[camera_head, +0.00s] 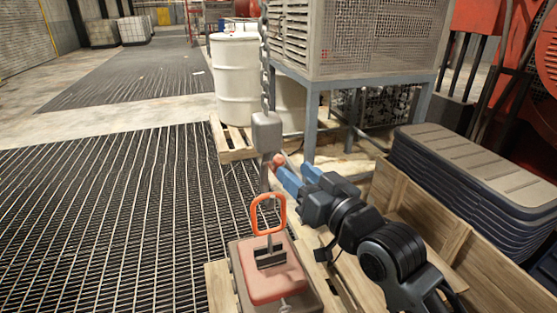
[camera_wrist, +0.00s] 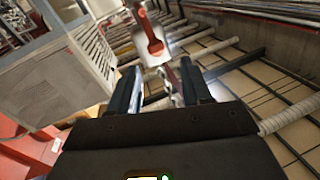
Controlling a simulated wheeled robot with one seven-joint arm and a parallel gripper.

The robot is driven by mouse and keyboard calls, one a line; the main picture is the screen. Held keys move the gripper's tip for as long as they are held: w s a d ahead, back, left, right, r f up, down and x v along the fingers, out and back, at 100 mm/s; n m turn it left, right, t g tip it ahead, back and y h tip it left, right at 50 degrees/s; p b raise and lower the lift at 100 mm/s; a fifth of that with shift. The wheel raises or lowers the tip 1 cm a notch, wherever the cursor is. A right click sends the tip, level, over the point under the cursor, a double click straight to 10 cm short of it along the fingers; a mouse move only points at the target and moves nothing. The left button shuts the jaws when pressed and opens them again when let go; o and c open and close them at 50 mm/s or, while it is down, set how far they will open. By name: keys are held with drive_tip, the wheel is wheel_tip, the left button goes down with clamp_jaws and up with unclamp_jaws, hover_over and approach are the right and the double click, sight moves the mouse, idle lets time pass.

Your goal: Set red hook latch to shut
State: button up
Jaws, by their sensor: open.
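The red hook latch shows in the wrist view as a red lever (camera_wrist: 152,38) with a wide rounded end, in front of a pale grey box. In the head view only a small red end (camera_head: 279,160) shows, just below the grey box (camera_head: 267,132) on an upright post. My gripper (camera_head: 293,171) has its blue fingers pointing at this red end, very close to it; I cannot tell if they touch. In the wrist view my gripper (camera_wrist: 160,80) is open, with the lever beyond the fingertips. The latch's catch cannot be made out.
A red box with an orange loop handle (camera_head: 268,212) stands in front, left of my arm. A white drum (camera_head: 238,80) on a pallet and a grey caged unit (camera_head: 345,40) stand behind. A wooden crate (camera_head: 455,235) and stacked dark lids (camera_head: 480,165) lie right. Grating at left is clear.

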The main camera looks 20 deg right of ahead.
sight(283, 163)
drive_tip(key=shift+f+p+x, duration=0.2)
drive_tip(key=shift+p+x, duration=0.9)
drive_tip(key=shift+p, duration=0.15)
drive_tip(key=shift+p+x, duration=1.5)
drive_tip(key=shift+x, duration=1.2)
drive_tip(key=shift+d+f, duration=0.15)
drive_tip(key=shift+f, duration=0.05)
clamp_jaws()
